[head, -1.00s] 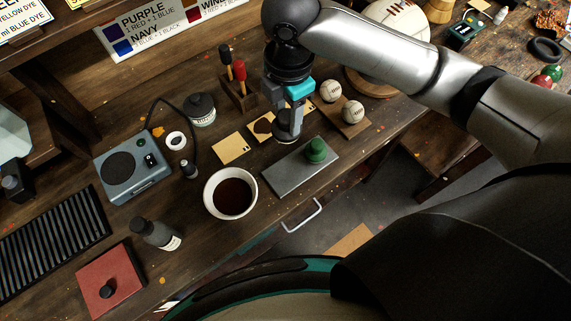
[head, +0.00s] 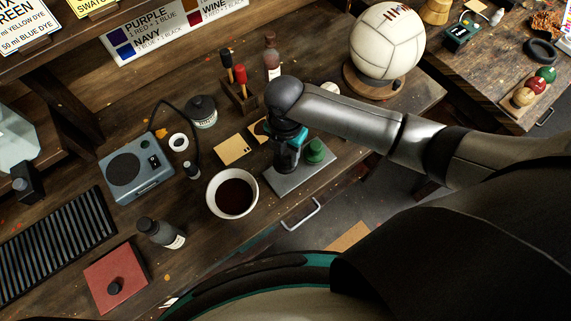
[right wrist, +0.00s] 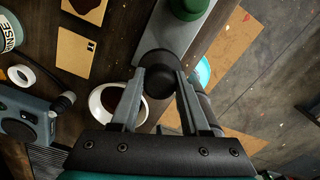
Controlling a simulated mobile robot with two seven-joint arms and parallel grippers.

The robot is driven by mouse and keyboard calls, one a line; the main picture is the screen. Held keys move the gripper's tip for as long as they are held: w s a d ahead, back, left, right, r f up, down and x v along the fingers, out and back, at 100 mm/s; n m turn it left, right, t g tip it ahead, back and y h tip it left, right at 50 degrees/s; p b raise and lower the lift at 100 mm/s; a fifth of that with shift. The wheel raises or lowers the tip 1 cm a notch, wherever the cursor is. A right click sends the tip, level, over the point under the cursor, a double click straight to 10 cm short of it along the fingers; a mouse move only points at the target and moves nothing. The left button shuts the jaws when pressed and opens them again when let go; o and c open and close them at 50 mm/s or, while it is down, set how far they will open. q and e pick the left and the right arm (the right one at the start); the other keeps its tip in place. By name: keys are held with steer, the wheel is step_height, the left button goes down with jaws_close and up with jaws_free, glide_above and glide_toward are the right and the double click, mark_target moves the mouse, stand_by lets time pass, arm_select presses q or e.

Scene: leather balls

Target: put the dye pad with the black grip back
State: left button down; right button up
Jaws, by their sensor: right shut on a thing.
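My right gripper (head: 284,165) is shut on the dye pad with the black grip; its round black grip (right wrist: 159,78) shows between the fingers in the right wrist view. It is at the left end of a grey metal tray (head: 301,180). The arm and fingers hide most of this pad in the head view, and I cannot tell whether it touches the tray. A pad with a green grip (head: 316,151) stands on the tray just to its right. My left gripper is not in view.
A white bowl of dark dye (head: 233,193) stands close left of the tray. Tan swatches (head: 232,149) lie behind it. The table's front edge is near the tray.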

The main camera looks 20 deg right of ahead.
mark_target(286, 165)
steer(key=shift+f+b, duration=0.45)
steer(key=shift+f, duration=2.8)
steer(key=shift+f, duration=0.1)
steer(key=o, duration=1.2)
steer(key=shift+r, duration=0.25)
step_height(286, 165, up, 12)
steer(key=shift+f+p, duration=0.1)
steer(key=shift+p, duration=0.75)
